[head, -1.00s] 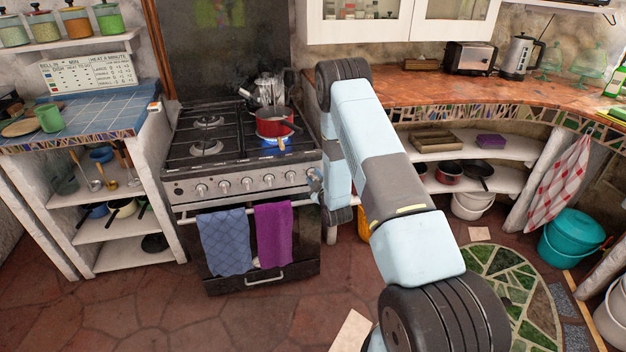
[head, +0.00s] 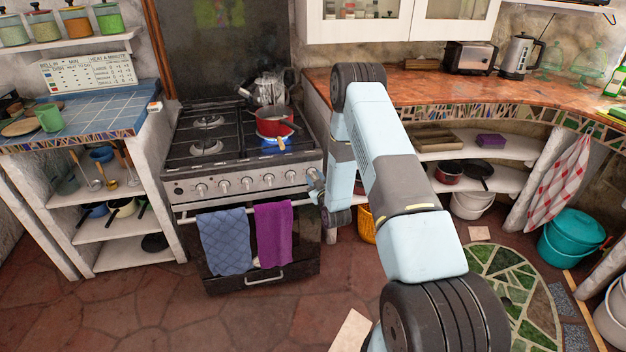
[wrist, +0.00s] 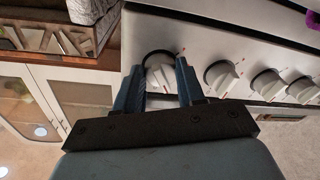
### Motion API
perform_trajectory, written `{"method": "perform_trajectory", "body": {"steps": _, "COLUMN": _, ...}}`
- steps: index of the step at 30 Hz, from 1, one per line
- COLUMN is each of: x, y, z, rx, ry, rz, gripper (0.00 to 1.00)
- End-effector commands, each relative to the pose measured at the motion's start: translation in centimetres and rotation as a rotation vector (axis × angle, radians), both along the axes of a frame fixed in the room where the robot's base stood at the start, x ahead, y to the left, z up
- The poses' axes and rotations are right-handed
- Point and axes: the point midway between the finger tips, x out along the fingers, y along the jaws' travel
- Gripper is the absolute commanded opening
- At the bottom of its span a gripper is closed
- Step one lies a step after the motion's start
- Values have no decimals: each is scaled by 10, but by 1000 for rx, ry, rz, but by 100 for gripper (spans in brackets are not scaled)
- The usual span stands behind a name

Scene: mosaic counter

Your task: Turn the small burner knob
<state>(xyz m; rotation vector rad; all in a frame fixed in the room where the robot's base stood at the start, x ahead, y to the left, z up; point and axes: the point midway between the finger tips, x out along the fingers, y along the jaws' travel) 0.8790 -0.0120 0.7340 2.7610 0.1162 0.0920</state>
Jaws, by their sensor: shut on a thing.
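The stove's front panel (head: 215,188) carries a row of silver-grey knobs. My gripper (wrist: 158,72) is shut on the knob at the end of the row (wrist: 161,74) in the wrist view, with one blue finger on each side of it. In the head view my gripper (head: 314,180) is at the right end of the panel, and the held knob is hidden behind it. The free knob beside it (wrist: 221,77) is close to the finger on the right of the wrist view. I cannot read the marks around the knobs.
A red pot (head: 274,124) stands on the right side of the hob, with a blue glow under it. A metal kettle (head: 268,90) is behind it. Blue (head: 224,243) and purple (head: 273,234) towels hang on the oven rail. The wooden counter (head: 420,88) is to the right.

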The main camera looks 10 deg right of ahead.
Motion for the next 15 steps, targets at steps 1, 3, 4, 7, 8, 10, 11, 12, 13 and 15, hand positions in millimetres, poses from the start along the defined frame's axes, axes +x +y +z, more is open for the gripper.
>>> {"method": "perform_trajectory", "body": {"steps": 1, "x": -3, "y": 1, "z": -5, "rx": 45, "ry": 12, "rz": 2, "gripper": 8}}
{"method": "perform_trajectory", "body": {"steps": 3, "x": -3, "y": 2, "z": -5, "rx": 110, "ry": 12, "rz": 2, "gripper": 8}}
{"method": "perform_trajectory", "body": {"steps": 4, "x": -3, "y": 2, "z": -6, "rx": 139, "ry": 12, "rz": 2, "gripper": 8}}
{"method": "perform_trajectory", "body": {"steps": 7, "x": -3, "y": 2, "z": -6, "rx": 229, "ry": 13, "rz": 1, "gripper": 8}}
{"method": "perform_trajectory", "body": {"steps": 8, "x": -3, "y": 2, "z": -6, "rx": 255, "ry": 13, "rz": 2, "gripper": 8}}
{"method": "perform_trajectory", "body": {"steps": 10, "x": -3, "y": 3, "z": -6, "rx": 313, "ry": 13, "rz": 0, "gripper": 8}}
{"method": "perform_trajectory", "body": {"steps": 11, "x": -3, "y": 3, "z": -6, "rx": 336, "ry": 12, "rz": 0, "gripper": 8}}
{"method": "perform_trajectory", "body": {"steps": 12, "x": -3, "y": 3, "z": -6, "rx": 366, "ry": 12, "rz": 1, "gripper": 8}}
{"method": "perform_trajectory", "body": {"steps": 13, "x": -3, "y": 3, "z": -6, "rx": 387, "ry": 12, "rz": 1, "gripper": 8}}
{"method": "perform_trajectory", "body": {"steps": 15, "x": -2, "y": 3, "z": -6, "rx": 431, "ry": 11, "rz": 1, "gripper": 8}}
